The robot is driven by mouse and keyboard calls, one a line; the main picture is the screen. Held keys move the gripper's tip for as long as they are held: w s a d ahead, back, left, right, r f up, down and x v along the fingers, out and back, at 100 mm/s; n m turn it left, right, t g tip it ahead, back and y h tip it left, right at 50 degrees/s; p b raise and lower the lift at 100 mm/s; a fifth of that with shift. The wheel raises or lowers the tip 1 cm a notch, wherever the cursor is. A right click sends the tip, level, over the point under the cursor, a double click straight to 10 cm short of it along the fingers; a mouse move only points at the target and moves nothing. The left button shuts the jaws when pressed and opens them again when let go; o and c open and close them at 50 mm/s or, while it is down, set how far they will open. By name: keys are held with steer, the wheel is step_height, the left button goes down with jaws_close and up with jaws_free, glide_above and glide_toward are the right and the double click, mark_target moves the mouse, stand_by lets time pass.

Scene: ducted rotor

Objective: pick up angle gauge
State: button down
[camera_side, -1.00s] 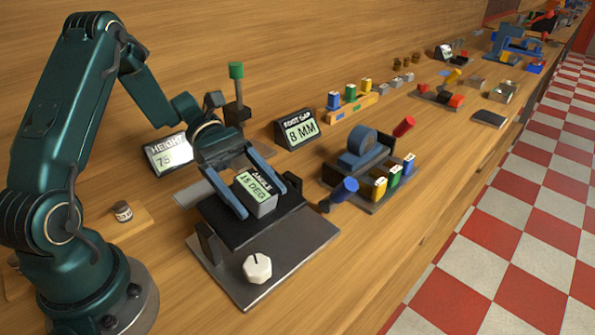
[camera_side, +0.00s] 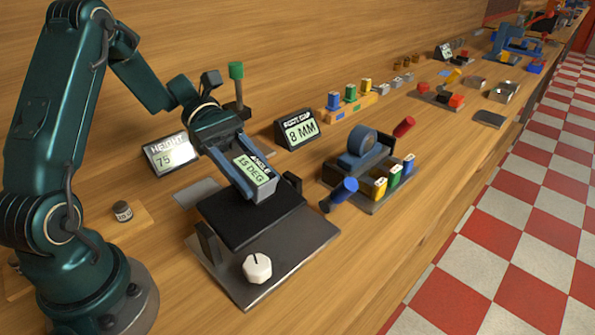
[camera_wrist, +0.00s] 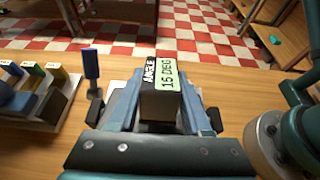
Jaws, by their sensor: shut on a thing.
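The angle gauge (camera_side: 256,178) is a small grey block with a black "ANGLE" label and a pale green "15 DEG" display. My gripper (camera_side: 250,180) is shut on it, with blue fingers along its sides. The gauge appears held above the dark platform (camera_side: 237,222) of the fixture, tilted in the side view. In the wrist view the gauge (camera_wrist: 160,90) sits between the two fingers (camera_wrist: 163,115), its display facing up. The far finger is partly hidden in the side view.
A white knob (camera_side: 257,268) stands at the fixture's front. The "HEIGHT 75" display (camera_side: 170,155) and "ROOT GAP 8 MM" display (camera_side: 298,130) stand behind. A rack with coloured blocks (camera_side: 380,185) and a blue cylinder (camera_side: 343,190) is to the right.

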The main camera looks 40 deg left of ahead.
steer(key=s+a+r, duration=0.4)
steer(key=a+r, duration=0.4)
steer(key=a, duration=0.2)
step_height(320, 180, up, 2)
steer(key=n+t+y, duration=0.1)
steer(key=n+t, duration=0.4)
glide_above(243, 154)
steer(key=shift+s+a+r, duration=0.2)
steer(key=shift+s+a, duration=0.05)
steer(key=shift+s, duration=0.15)
steer(key=shift+w+d+f+n+t+y, duration=0.1)
steer(key=shift+w+f+n+t+y, duration=0.4)
steer(key=shift+t, duration=0.5)
steer(key=shift+w+a+f+n+t+y, duration=0.25)
steer(key=shift+a+f+n+t, duration=0.1)
steer(key=shift+f+n, duration=0.1)
steer(key=shift+w+a+f+n+t+y, duration=0.25)
steer(key=shift+f+n+t, duration=0.1)
steer(key=shift+n, duration=0.1)
